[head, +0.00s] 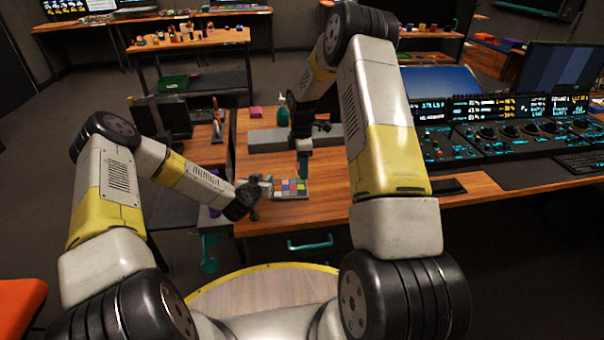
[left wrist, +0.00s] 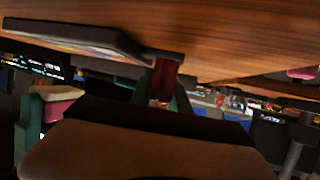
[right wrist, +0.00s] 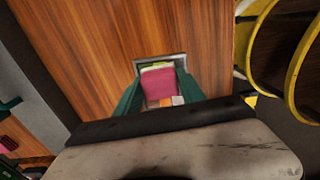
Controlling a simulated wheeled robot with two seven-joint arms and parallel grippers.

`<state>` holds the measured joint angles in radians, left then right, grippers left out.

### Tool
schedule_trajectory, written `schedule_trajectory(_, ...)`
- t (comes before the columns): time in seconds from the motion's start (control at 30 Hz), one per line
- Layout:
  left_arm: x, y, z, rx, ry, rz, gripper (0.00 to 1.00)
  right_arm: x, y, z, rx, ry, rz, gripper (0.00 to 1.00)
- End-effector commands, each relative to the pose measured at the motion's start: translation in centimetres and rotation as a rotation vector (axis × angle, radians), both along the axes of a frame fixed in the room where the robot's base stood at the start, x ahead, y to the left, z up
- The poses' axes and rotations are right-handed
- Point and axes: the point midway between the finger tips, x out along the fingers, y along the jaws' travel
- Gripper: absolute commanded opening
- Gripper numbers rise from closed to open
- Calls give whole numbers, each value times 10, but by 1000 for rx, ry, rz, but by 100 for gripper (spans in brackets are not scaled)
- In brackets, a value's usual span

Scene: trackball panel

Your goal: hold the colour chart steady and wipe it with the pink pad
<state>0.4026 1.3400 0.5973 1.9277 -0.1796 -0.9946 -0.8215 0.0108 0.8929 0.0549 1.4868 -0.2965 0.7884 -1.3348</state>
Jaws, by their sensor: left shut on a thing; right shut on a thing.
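The colour chart (head: 291,188), a dark-framed board of coloured squares, lies flat near the table's front edge. It also shows edge-on in the left wrist view (left wrist: 90,38). My left gripper (head: 250,193) is at its left end, shut on a dark red tab (left wrist: 166,78) at the chart's edge. My right gripper (head: 303,170) is above the chart, pointing down, shut on the pink pad (right wrist: 158,84). In the left wrist view the pad (left wrist: 58,108) appears apart from the chart. The pad hides part of the chart in the right wrist view.
A pink block (head: 255,112) and a green bottle (head: 283,113) stand at the back of the table. A long grey block (head: 265,139) lies behind the chart. A console (head: 500,135) with lit dials stands to the right.

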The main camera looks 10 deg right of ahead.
Motion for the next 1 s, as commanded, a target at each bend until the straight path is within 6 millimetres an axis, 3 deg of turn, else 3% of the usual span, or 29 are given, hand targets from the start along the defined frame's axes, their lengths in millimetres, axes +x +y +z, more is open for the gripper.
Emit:
schedule_trajectory(0.3, 0, 0, 0, 0, 0, -1, 0, 0, 0, 25, 0, 0, 0, 8)
schedule_trajectory(0.8, 0, 0, 0, 0, 0, -1, 0, 0, 0, 27, 0, 0, 0, 8)
schedule_trajectory(0.83, 0, 0, 0, 0, 0, -1, 26, 0, 0, 27, 0, 0, 0, 8)
schedule_trajectory(0.93, 0, 0, 0, 0, 0, -1, 46, 0, 0, 26, 0, 0, 0, 8)
schedule_trajectory(1.0, 0, 0, 0, 0, 0, -1, 48, 0, 0, 26, 0, 0, 0, 8)
